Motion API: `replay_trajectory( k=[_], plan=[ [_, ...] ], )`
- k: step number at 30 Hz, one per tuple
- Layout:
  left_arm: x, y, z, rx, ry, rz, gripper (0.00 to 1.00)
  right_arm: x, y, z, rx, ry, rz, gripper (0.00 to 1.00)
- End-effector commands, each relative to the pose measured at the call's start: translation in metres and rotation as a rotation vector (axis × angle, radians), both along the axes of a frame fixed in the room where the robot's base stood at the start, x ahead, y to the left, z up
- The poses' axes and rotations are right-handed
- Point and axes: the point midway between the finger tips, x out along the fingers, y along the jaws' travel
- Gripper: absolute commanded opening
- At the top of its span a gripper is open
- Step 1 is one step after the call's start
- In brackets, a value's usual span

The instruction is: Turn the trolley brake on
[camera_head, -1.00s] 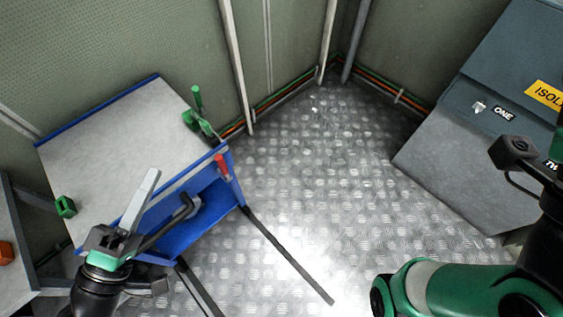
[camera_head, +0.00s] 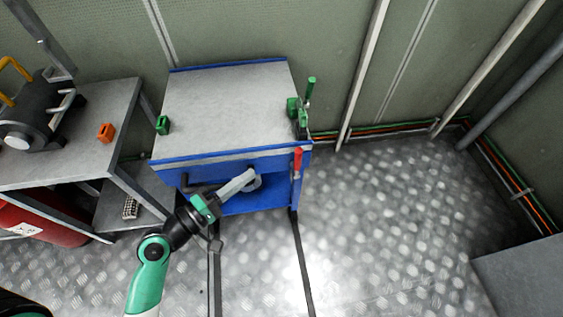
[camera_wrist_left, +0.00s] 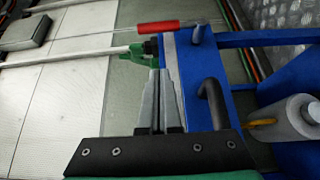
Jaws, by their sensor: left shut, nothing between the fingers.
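The trolley (camera_head: 225,105) is blue with a grey top and stands against the wall in the head view. A red-gripped lever (camera_head: 297,160) points up and down at its front right corner. In the left wrist view the red lever (camera_wrist_left: 158,27) lies across the top, beyond the fingertips. A green clamp-like part (camera_head: 297,112) with an upright green handle sits on the trolley's right edge. My left gripper (camera_head: 247,176) is shut and empty in front of the trolley's front side, left of the red lever and apart from it. Its fingers (camera_wrist_left: 162,85) also show in the left wrist view. My right gripper is out of view.
A dark bar handle (camera_wrist_left: 214,103) juts from the trolley front near my fingers. A metal bench (camera_head: 85,155) with a machine and an orange block (camera_head: 105,132) stands at left. A red cylinder (camera_head: 40,225) lies below it. The metal floor (camera_head: 390,220) at right is clear.

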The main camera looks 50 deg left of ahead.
Motion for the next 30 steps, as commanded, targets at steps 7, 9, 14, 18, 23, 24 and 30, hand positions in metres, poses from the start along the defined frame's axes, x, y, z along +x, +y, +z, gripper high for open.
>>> replay_trajectory(
  k=[7, 9, 14, 18, 23, 24, 30],
  plan=[
    [0.056, 0.001, 0.001, 0.002, -0.004, -0.005, 0.0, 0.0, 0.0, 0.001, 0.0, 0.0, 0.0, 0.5],
    [0.069, -0.003, 0.002, 0.002, -0.003, -0.006, 0.0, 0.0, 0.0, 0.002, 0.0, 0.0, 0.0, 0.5],
    [0.085, -0.019, 0.001, 0.001, -0.001, -0.004, 0.0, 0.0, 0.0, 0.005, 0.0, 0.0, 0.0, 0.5],
    [0.091, -0.025, 0.001, 0.0, -0.002, -0.001, 0.0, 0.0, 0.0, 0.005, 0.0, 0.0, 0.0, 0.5],
    [0.092, -0.025, 0.001, 0.001, -0.002, 0.001, 0.0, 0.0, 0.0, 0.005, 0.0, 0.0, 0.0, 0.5],
    [0.092, -0.025, 0.001, 0.001, -0.002, 0.001, 0.0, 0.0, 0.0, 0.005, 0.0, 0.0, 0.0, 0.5],
    [0.091, -0.024, 0.002, 0.002, 0.001, 0.002, 0.0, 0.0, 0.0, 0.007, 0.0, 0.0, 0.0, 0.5]
  ],
)
